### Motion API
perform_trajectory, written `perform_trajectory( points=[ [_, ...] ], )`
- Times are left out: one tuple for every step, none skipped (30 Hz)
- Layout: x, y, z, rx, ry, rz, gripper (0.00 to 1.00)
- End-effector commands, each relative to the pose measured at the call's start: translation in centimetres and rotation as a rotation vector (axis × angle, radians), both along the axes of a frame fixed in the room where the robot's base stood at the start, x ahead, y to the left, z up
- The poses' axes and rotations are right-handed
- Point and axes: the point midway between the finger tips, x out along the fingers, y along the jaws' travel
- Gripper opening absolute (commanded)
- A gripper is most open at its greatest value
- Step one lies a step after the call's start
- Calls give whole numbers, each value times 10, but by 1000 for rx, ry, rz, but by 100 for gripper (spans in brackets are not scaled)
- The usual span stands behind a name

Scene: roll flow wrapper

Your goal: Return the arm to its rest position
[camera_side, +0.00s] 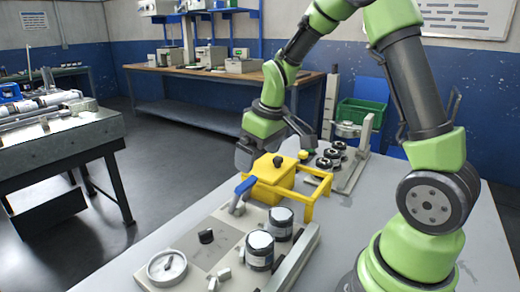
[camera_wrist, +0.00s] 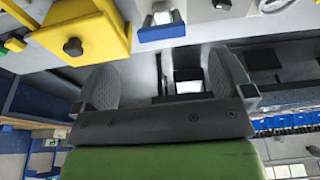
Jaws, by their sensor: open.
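My gripper (camera_side: 243,155) hangs at the end of my green and grey arm, above the left edge of the grey table, beside the yellow box in the side view. In the wrist view my gripper (camera_wrist: 165,82) shows two wide-apart fingers with nothing held between them. The yellow box (camera_side: 272,176) with a dark knob stands on the table, with a yellow frame (camera_side: 312,198) at its right. The yellow box also shows at the top left of the wrist view (camera_wrist: 95,32).
Black rollers (camera_side: 330,157) and a metal stand (camera_side: 356,160) are behind the yellow frame. A green bin (camera_side: 360,114) is farther back. The table's front right is bare.

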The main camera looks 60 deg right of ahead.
Motion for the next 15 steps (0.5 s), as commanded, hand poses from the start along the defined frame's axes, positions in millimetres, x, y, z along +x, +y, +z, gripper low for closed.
perform_trajectory(
  points=[
    [-1,0,5,-1,-3,0,98],
    [-2,0,6,-1,-1,-1,98],
    [-2,0,7,-1,0,0,98],
    [-2,0,8,-1,0,0,98],
    [-2,0,8,-1,0,0,98],
    [-2,0,8,-1,0,0,98],
    [-3,0,8,-1,0,0,98],
    [-3,0,8,-1,1,0,98],
    [-2,0,8,-1,1,0,98],
    [-2,0,8,-1,1,0,98],
    [-2,0,8,-1,0,0,98],
    [-2,0,8,0,0,0,98],
    [-3,0,9,0,-2,-1,98],
    [-3,1,11,1,-5,-3,98],
    [-4,3,15,2,-12,-7,98]
  ],
)
